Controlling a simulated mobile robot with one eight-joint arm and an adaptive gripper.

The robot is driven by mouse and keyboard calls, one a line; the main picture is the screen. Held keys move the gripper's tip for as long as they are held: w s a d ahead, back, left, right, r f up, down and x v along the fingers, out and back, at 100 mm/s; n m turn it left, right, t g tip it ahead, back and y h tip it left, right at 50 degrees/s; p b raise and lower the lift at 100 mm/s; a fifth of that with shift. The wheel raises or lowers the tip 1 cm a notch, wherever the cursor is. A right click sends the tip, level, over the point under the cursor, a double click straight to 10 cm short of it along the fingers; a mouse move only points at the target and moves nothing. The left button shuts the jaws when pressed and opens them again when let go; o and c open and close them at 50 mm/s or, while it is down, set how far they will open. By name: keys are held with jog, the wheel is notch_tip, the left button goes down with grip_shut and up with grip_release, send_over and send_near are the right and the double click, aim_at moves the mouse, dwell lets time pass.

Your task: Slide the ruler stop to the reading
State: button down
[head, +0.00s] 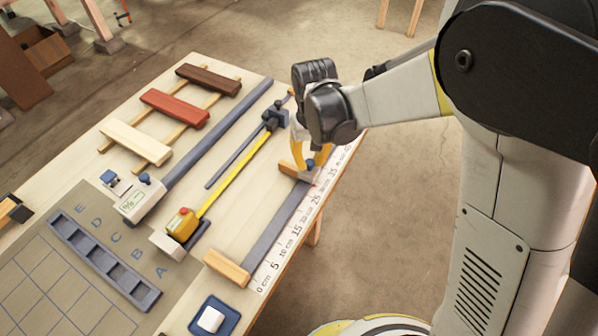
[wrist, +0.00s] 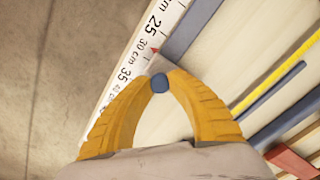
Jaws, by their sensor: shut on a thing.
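The ruler stop is a small slider with a blue knob (wrist: 160,82) and a red pointer (wrist: 154,51) at the scale's edge. My gripper (wrist: 160,80) is shut on the blue knob with its two yellow fingers. The white ruler scale (head: 286,238) runs along the table's right edge, with 0 cm at the near end. In the wrist view, the pointer lies close to the 30 cm label; the exact reading is too small to tell. In the head view, my gripper (head: 310,165) is at the stop, toward the far end of the grey rail (head: 274,229).
A wooden block (head: 228,267) stands at the rail's near end. A yellow tape measure (head: 182,222), a grey caliper-like tool (head: 143,197) and several coloured laths (head: 174,108) lie to the left. A blue tray (head: 213,332) is at the front. Bare floor lies beyond the right edge.

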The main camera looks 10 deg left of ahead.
jog(key=w+d, duration=0.2)
jog(key=w, duration=0.3)
jog(key=w+d, duration=0.2)
jog(key=w, duration=0.3)
jog(key=w+d, duration=0.2)
jog(key=w, duration=0.4)
jog(key=shift+d+p, duration=0.3)
jog(key=c, duration=1.2)
grip_release()
notch_tip(320, 180, up, 12)
jog(key=shift+s+r, duration=0.1)
